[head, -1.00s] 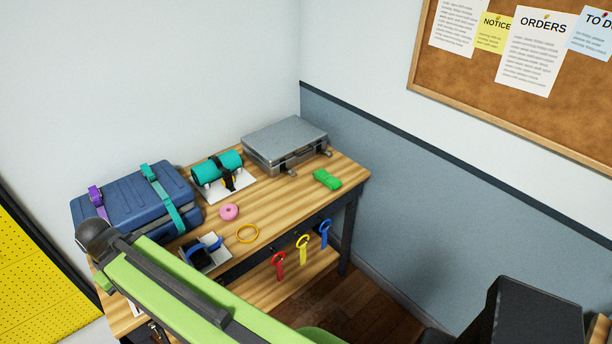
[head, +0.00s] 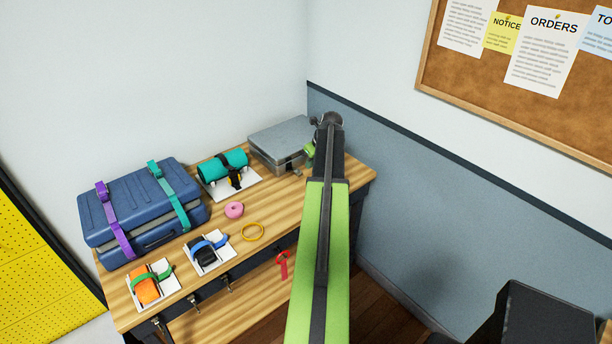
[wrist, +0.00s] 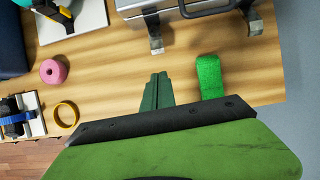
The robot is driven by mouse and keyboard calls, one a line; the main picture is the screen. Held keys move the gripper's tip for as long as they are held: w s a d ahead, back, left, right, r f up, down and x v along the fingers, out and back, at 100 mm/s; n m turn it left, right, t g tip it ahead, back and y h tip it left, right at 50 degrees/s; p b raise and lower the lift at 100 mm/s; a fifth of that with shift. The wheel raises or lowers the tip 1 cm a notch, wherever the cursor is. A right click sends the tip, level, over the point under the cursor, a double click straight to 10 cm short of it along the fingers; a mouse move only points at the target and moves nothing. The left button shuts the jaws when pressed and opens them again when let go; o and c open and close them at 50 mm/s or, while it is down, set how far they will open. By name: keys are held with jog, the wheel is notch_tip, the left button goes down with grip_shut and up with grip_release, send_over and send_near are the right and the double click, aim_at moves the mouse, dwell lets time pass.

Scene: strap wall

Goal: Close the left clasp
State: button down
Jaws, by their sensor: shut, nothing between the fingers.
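The silver metal case (head: 278,136) stands at the back right of the wooden table. In the wrist view its front edge (wrist: 190,8) carries two clasps. The left clasp (wrist: 154,33) sticks out from the case front, and the right clasp (wrist: 252,20) looks much the same. The left clasp's plate appears swung away from the case. My gripper (wrist: 158,77) is shut and empty, with its green fingers just in front of the left clasp and apart from it. In the head view my arm hides the fingers and the right clasp.
A folded green strap (wrist: 209,77) lies right of my fingers. A pink ring (head: 234,210) and a yellow ring (head: 252,232) lie on the table to the left. A blue suitcase (head: 137,208) and strapped rolls on white boards fill the left side. The wall stands close on the right.

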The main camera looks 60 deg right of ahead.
aim_at(295, 172)
jog(key=shift+s+d, duration=0.15)
jog(key=shift+d, duration=0.1)
jog(key=b+x, duration=0.9)
jog(key=x, duration=0.1)
jog(key=shift+f, duration=0.15)
